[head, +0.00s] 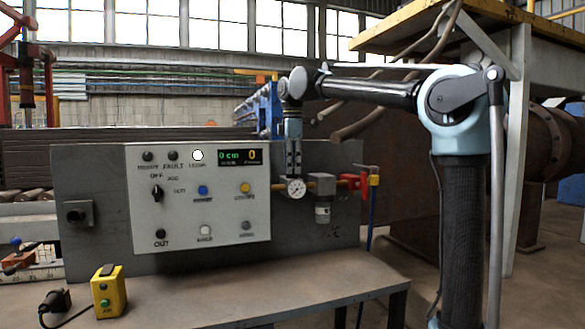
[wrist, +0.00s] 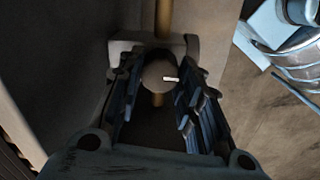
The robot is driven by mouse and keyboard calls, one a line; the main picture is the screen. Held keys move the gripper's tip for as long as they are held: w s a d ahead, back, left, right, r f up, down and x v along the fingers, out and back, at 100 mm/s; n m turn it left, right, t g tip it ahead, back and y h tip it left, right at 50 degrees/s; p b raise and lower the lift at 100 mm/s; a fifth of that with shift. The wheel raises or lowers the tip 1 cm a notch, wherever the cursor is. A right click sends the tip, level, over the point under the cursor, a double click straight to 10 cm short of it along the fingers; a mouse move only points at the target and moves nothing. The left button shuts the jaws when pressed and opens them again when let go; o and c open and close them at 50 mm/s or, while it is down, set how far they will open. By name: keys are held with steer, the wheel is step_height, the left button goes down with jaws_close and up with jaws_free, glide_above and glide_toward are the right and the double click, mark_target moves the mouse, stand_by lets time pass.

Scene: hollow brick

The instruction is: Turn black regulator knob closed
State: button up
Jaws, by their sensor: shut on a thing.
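My gripper (head: 293,165) points straight down above the round pressure gauge (head: 296,188) at the right end of the grey panel. In the wrist view, the blue ridged fingers of my gripper (wrist: 157,95) are shut on the regulator knob (wrist: 155,75) from both sides. The knob's round top looks dark grey in the shade, with a short white mark pointing right. In the head view the fingers hide the knob. A brass pipe (wrist: 163,18) runs behind the knob in the wrist view.
A filter unit with a bowl (head: 322,188) and a red valve handle (head: 354,181) stand close to the right of my gripper. The control box (head: 225,215) is to the left. A yellow button box (head: 108,291) stands on the bench (head: 240,298), whose front middle is clear.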

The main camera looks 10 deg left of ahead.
stand_by(0.5)
steer(key=o, duration=1.1)
step_height(320, 180, up, 12)
steer(key=shift+f, duration=0.1)
